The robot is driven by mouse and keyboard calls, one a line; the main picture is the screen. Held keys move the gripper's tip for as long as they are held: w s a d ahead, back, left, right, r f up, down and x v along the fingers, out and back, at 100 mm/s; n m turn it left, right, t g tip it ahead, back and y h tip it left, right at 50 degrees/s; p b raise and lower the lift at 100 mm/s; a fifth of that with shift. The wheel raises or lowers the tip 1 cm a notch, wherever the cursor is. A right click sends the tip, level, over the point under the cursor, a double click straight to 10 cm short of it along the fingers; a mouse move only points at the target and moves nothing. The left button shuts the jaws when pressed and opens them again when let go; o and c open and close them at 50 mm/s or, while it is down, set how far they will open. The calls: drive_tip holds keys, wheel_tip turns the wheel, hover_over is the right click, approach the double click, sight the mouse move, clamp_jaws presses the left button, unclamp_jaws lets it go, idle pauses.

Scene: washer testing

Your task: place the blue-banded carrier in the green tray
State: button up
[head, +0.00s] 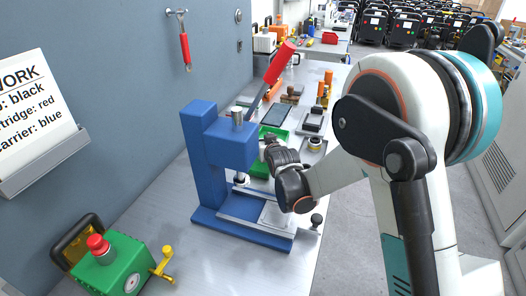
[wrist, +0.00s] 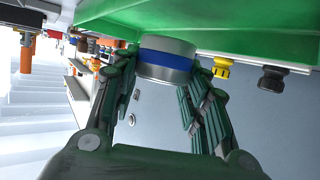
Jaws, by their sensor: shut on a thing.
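The blue-banded carrier (wrist: 167,58) is a short silver cylinder with a blue band. In the wrist view it sits between the two fingers of my gripper (wrist: 168,80), which is shut on it. The green tray (wrist: 110,32) spans the top of the wrist view, close beside the carrier; I cannot tell whether they touch. In the head view the green tray (head: 259,170) lies behind the blue press, partly hidden by the press and my arm. My gripper (head: 266,148) is over or beside the tray there, and the carrier cannot be made out.
The blue press (head: 205,165) with a red-handled lever (head: 279,63) stands in front of the tray. A green box with a red button (head: 97,244) is at the near left. Dark trays and orange items crowd the bench behind.

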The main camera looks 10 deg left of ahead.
wheel_tip(320, 180, down, 3)
drive_tip(key=shift+b, duration=0.5)
drive_tip(key=shift+r, duration=0.1)
drive_tip(key=o, duration=1.2)
drive_tip(key=shift+o, duration=0.2)
drive_tip(key=shift+s+r, duration=0.1)
drive_tip(key=p+v, duration=0.4)
drive_tip(key=v, duration=0.7)
drive_tip(key=shift+s+d+r, duration=0.1)
drive_tip(key=shift+s+d, duration=0.1)
drive_tip(key=shift+s, duration=0.15)
